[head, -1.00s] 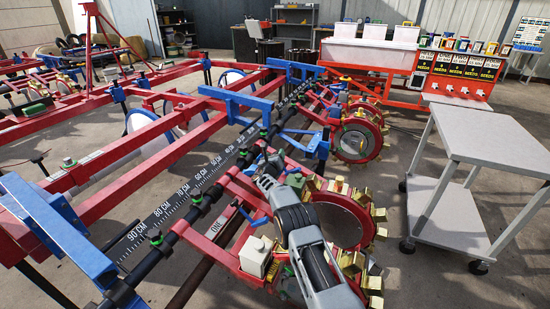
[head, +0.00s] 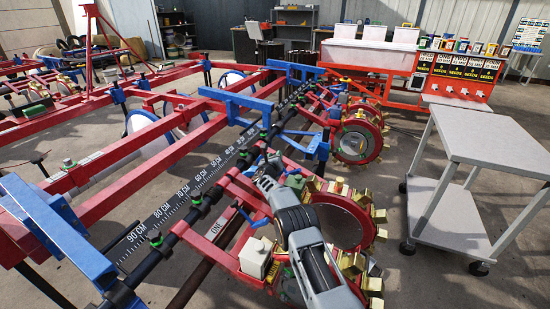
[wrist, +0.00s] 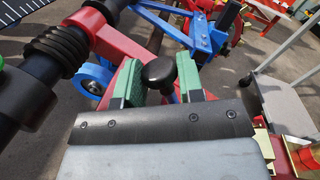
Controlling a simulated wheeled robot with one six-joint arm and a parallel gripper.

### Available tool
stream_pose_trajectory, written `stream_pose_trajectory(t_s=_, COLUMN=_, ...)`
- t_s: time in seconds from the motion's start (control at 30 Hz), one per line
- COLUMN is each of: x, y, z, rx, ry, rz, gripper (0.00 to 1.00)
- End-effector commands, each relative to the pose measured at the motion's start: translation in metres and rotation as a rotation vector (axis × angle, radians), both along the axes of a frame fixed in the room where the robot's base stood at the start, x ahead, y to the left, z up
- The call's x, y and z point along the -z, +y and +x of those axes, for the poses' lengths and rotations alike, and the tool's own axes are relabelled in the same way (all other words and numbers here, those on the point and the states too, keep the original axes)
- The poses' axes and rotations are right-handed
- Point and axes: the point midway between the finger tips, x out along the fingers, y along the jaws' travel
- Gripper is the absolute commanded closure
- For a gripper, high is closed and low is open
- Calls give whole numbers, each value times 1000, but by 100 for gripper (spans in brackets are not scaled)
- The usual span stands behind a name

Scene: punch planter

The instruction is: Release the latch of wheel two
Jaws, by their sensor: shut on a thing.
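My gripper (wrist: 158,84) has two green finger pads, seen in the wrist view on either side of a black round knob (wrist: 158,71). It is shut on the knob. The knob's lower part is hidden behind the gripper body. A red bracket (wrist: 112,42) and a blue lever (wrist: 90,80) lie just beyond and to the left. In the head view my arm reaches over the nearest red punch wheel (head: 343,221), and the fingertips cannot be made out. A second red wheel (head: 360,141) stands farther back. A white label (head: 217,228) beside the near unit is hard to read.
Red beams and blue brackets (head: 60,228) fill the left. A grey cart (head: 490,140) stands at the right. Bare floor lies between cart and wheels.

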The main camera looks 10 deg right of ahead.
Motion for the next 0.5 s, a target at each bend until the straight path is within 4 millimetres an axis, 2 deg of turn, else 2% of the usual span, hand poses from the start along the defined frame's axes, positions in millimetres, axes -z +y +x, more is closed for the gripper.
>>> stream_pose_trajectory(t_s=0.17, x=2, y=1, z=0, rx=0, ry=7, rz=-9, gripper=100)
stream_pose_trajectory(t_s=0.5, x=14, y=13, z=4, rx=0, ry=103, rz=-153, gripper=100)
